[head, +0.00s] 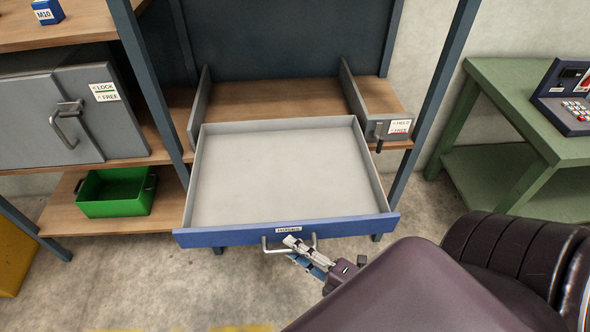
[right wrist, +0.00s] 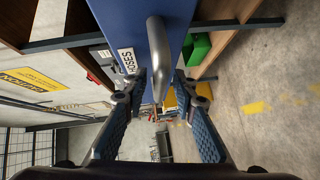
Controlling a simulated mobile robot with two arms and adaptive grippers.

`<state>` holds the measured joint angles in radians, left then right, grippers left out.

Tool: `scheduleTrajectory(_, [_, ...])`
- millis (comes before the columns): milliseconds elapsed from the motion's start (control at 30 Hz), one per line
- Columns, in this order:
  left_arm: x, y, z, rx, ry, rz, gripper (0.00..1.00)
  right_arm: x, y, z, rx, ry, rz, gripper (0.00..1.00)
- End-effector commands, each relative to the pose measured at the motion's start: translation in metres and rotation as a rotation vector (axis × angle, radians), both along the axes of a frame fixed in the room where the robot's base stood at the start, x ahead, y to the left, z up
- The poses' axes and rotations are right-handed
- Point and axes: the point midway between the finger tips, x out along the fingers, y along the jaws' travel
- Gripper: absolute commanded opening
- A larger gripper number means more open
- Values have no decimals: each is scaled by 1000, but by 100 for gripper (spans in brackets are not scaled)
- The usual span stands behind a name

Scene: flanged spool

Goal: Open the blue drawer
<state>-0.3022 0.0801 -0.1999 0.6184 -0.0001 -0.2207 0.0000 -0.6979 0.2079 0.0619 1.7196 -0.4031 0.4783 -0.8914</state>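The blue drawer (head: 286,232) is pulled far out of the wooden shelf unit, and its grey tray (head: 275,170) is empty. Its front carries a white label and a metal bar handle (head: 265,246). My right gripper (head: 292,249) is at the handle, in front of the drawer front. In the right wrist view, the handle (right wrist: 158,50) lies between the two spread fingers of the gripper (right wrist: 158,88), with gaps showing on both sides. The left gripper is not in view.
A latch (head: 378,130) sits on the panel right of the drawer. A grey locker (head: 70,115) and a green bin (head: 115,193) are at left. A green table (head: 525,100) with a keypad box (head: 570,100) stands at right. Bare floor lies in front.

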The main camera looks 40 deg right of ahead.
Motion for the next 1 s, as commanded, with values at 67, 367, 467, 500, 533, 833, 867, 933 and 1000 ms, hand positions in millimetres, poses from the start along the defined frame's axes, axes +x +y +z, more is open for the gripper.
scheduleTrajectory(67, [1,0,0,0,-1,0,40,0,0,0,0,0,0,28])
scheduleTrajectory(367, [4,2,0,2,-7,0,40,-7,-2,0,0,2,-1,28])
scheduleTrajectory(467, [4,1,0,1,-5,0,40,-21,-5,2,1,5,-2,28])
scheduleTrajectory(500, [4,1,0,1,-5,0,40,-29,-7,3,0,6,-2,28])
scheduleTrajectory(533, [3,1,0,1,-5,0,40,-35,-9,3,0,6,-2,28])
scheduleTrajectory(833, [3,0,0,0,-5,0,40,-94,-23,12,1,5,-2,28])
scheduleTrajectory(867, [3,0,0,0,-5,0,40,-98,-24,13,0,3,-2,28])
scheduleTrajectory(933, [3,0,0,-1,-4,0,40,-106,-27,14,0,2,-1,28])
scheduleTrajectory(1000, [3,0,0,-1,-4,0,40,-111,-28,15,0,2,-1,28])
